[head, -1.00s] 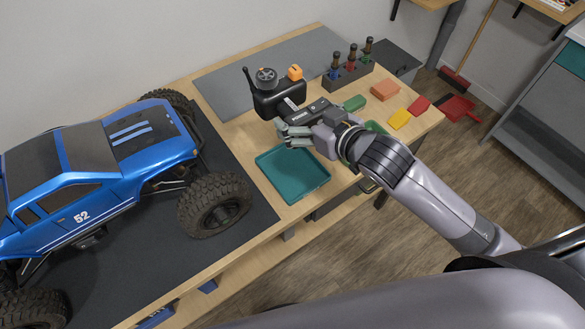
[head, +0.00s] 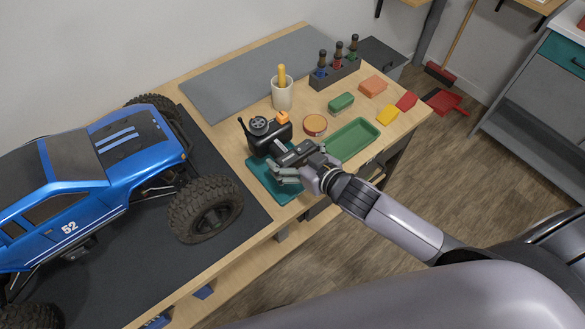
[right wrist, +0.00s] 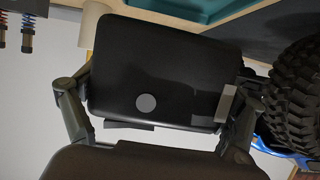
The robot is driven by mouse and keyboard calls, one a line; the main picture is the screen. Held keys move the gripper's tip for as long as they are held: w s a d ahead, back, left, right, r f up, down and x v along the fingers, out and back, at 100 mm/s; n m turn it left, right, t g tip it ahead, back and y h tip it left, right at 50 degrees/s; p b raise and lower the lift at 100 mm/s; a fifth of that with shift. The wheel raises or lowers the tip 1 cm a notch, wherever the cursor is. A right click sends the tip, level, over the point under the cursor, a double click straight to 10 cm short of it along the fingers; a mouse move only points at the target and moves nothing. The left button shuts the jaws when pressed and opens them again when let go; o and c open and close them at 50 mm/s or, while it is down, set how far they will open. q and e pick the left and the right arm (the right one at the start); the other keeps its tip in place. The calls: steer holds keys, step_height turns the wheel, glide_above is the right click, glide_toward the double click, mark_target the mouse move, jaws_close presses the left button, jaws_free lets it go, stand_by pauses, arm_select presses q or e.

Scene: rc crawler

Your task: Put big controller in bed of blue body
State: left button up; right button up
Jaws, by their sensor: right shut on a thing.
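The big controller (head: 264,136) is black with a round dial, an antenna and an orange part on top. My right gripper (head: 284,160) is shut on it and holds it over the far part of the teal tray. In the right wrist view the controller's dark flat face (right wrist: 165,70) fills the space between the two fingers (right wrist: 155,125). The blue body (head: 110,150) is a truck shell numbered 52, on big wheels, at the left of the bench. Its rear bed (head: 125,135) has two light stripes and lies left of the controller. My left gripper is not in view.
The teal tray (head: 284,196) is under my right gripper. A green tray (head: 352,140), a round tin (head: 315,124) and a white cup (head: 282,94) stand right of and behind the controller.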

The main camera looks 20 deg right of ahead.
step_height(320, 180, down, 5)
steer(key=shift+f, duration=0.5)
steer(key=shift+f, duration=0.2)
steer(key=o, duration=1.2)
steer(key=shift+o, duration=0.2)
steer(key=shift+f, duration=0.1)
